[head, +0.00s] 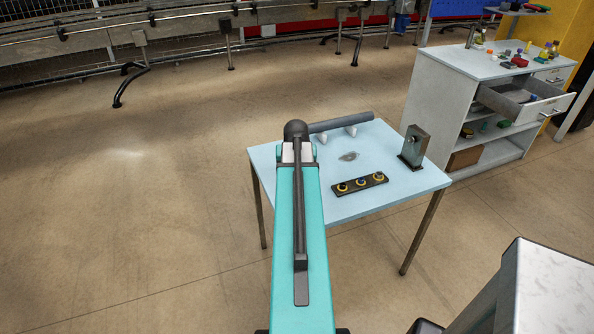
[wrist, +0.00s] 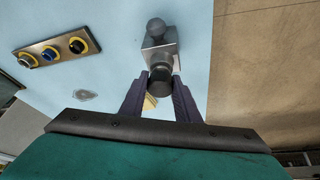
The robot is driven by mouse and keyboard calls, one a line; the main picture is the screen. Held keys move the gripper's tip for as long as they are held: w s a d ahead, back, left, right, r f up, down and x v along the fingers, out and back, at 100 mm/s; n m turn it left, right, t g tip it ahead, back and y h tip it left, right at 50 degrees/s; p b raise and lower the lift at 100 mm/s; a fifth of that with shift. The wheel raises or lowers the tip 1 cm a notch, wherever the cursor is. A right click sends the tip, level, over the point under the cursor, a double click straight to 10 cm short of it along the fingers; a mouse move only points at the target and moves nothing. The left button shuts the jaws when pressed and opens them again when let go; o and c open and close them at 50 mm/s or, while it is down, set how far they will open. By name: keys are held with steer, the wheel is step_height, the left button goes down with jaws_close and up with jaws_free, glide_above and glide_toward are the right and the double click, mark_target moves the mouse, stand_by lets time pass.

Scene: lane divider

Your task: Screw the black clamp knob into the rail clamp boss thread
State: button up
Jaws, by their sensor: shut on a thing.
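My gripper (wrist: 160,84) is shut on the black clamp knob (wrist: 160,82), a short dark cylinder between its two dark fingers in the wrist view. Just beyond the knob stands a grey metal block (wrist: 160,48) with a dark round knob-like end on top, which looks like the rail clamp. The knob overlaps the block's near side; I cannot tell whether it is in the boss thread, and the thread is hidden. In the head view, my teal arm hides the gripper, the held knob and this block. A small yellow piece (wrist: 150,103) shows between the fingers.
A dark tray (head: 351,189) with three yellow-ringed parts lies on the light blue table (head: 400,186); it also shows in the wrist view (wrist: 35,57). An upright dark grey bracket (head: 413,148) stands at right. A grey rod (head: 345,121) rests on white supports behind.

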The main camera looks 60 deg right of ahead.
steer(key=shift+d+m, duration=0.1)
steer(key=shift+m, duration=0.3)
steer(key=shift+m+g, duration=0.3)
steer(key=shift+m, duration=0.2)
steer(key=o, duration=0.6)
steer(key=shift+n, duration=0.8)
